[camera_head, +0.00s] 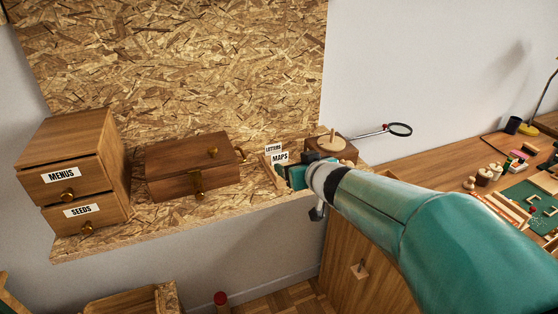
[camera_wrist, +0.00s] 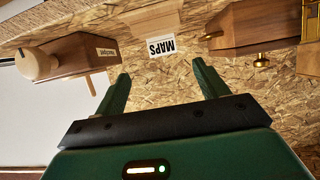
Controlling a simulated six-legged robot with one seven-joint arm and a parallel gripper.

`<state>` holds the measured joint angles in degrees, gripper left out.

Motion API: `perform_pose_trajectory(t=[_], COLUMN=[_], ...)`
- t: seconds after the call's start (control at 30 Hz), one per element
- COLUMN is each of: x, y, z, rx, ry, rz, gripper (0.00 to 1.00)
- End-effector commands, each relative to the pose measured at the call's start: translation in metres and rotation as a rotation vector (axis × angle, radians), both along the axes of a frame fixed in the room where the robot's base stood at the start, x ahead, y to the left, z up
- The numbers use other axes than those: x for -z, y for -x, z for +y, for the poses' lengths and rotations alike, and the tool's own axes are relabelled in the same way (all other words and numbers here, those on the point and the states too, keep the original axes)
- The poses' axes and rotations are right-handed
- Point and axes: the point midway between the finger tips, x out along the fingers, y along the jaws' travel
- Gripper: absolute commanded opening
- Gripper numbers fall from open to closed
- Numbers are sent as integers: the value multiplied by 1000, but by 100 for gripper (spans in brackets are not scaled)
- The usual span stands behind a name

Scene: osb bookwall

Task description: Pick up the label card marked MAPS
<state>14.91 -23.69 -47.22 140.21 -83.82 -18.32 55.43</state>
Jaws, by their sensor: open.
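The MAPS label card (camera_head: 280,158) is a small white card with black letters. It stands at the front of a small wooden holder (camera_head: 267,171) on the OSB shelf, before a second card marked LETTERS (camera_head: 273,148). In the wrist view the MAPS card (camera_wrist: 161,46) appears upside down, ahead of my gripper and between the lines of its two fingers. My gripper (camera_wrist: 161,84) is open and empty, with green fingers apart. The fingertips do not touch the card. In the head view my gripper (camera_head: 290,174) is partly hidden by my own arm.
A wooden box with a brass knob (camera_head: 190,168) stands left of the cards, and drawers marked MENUS (camera_head: 62,175) and SEEDS stand farther left. A round-knobbed wooden block (camera_head: 332,144) stands close on the right. A magnifier (camera_head: 399,129) sticks out beyond it.

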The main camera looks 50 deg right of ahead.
Motion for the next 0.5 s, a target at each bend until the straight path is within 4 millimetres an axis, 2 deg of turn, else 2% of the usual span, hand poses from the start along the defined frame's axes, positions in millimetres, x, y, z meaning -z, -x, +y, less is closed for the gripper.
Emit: perform_pose_trajectory(t=[0.5], x=[22], y=[-45], z=[-24], rx=[-2], ry=[1], rz=[5], gripper=[73])
